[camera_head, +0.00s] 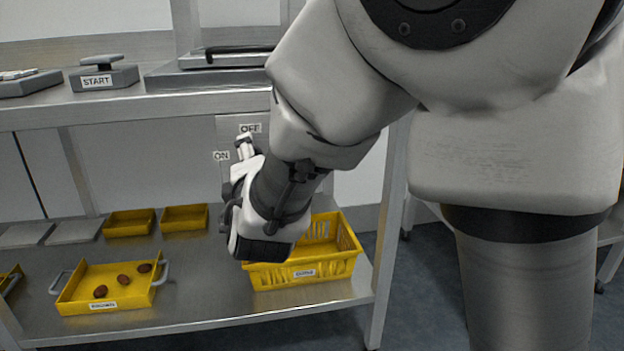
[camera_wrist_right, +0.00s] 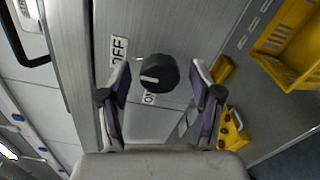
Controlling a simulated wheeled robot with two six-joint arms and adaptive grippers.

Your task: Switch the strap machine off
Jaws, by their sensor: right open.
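The strap machine's black rotary knob (camera_wrist_right: 160,72) sits on a grey panel in the right wrist view. Its white mark points to the picture's left, on the side between the OFF label (camera_wrist_right: 118,50) and the ON label (camera_wrist_right: 150,99). My right gripper (camera_wrist_right: 160,95) is open, with a finger on each side of the knob in this picture; I cannot tell whether either touches it. In the head view the panel shows the OFF label (camera_head: 250,128) and the ON label (camera_head: 221,155); my right gripper (camera_head: 238,178) and wrist hide the knob. My left gripper is not in view.
The bench (camera_head: 160,113) has a START button box (camera_head: 103,78) on top. The lower shelf (camera_head: 205,275) holds a yellow basket (camera_head: 340,265) close to my right wrist, a yellow tray (camera_head: 85,303) with dates, and small yellow bins (camera_head: 128,222). A bench leg (camera_head: 385,260) stands right of the basket.

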